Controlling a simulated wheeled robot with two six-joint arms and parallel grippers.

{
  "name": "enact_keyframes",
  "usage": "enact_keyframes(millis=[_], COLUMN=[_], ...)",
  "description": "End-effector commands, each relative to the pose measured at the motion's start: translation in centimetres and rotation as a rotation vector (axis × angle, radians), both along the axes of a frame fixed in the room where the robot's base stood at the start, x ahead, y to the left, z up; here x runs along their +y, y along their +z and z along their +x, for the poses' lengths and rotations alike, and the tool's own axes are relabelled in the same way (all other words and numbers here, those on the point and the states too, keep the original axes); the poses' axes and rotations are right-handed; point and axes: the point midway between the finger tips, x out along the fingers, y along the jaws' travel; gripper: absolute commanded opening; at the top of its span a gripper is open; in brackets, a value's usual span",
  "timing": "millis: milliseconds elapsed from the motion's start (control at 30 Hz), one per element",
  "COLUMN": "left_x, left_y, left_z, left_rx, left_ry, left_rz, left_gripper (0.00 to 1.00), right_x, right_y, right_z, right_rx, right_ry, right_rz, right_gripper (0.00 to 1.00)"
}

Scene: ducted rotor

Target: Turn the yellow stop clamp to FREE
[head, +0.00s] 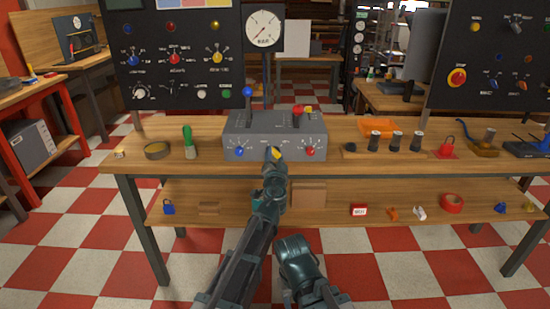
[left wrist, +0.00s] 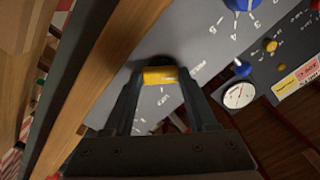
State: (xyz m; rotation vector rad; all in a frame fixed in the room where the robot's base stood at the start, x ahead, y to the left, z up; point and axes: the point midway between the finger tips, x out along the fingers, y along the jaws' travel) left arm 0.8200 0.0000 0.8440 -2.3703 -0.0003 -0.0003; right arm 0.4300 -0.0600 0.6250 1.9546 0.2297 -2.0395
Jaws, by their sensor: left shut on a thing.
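The yellow stop clamp (head: 277,152) is on the front face of the grey lever console (head: 245,127), between a blue knob (head: 239,152) and a red knob (head: 310,152). In the left wrist view the clamp (left wrist: 160,76) shows as a short yellow bar between my fingertips, with small dial marks around it. The lettering is too blurred to read for certain. My left gripper (head: 273,155) reaches the console from below and is shut on the clamp; its fingers also show in the left wrist view (left wrist: 158,84). My right gripper is not seen, only part of that arm.
The console stands on a wooden bench (head: 345,150). A lower shelf (head: 335,207) holds small parts.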

Motion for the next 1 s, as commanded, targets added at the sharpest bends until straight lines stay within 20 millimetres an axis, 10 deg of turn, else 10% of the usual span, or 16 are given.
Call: enact_keyframes(millis=[133,167,300,1000], left_x=[0.0,0.0,0.0,0.8], left_y=[-0.1,-0.1,0.0,0.0], left_z=[-0.1,-0.1,-0.1,-3.1], left_rx=[0.001,0.001,0.001,0.001], left_ry=[0.0,0.0,-0.001,0.004], left_rz=[-0.006,-0.006,-0.004,-0.001], left_gripper=[0.02,0.61,0.86,0.88], right_x=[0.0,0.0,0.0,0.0], right_y=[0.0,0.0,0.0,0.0], right_z=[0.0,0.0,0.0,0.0], right_rx=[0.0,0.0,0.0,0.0], right_ry=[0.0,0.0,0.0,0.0], right_rz=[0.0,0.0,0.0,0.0], right_gripper=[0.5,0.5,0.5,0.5])
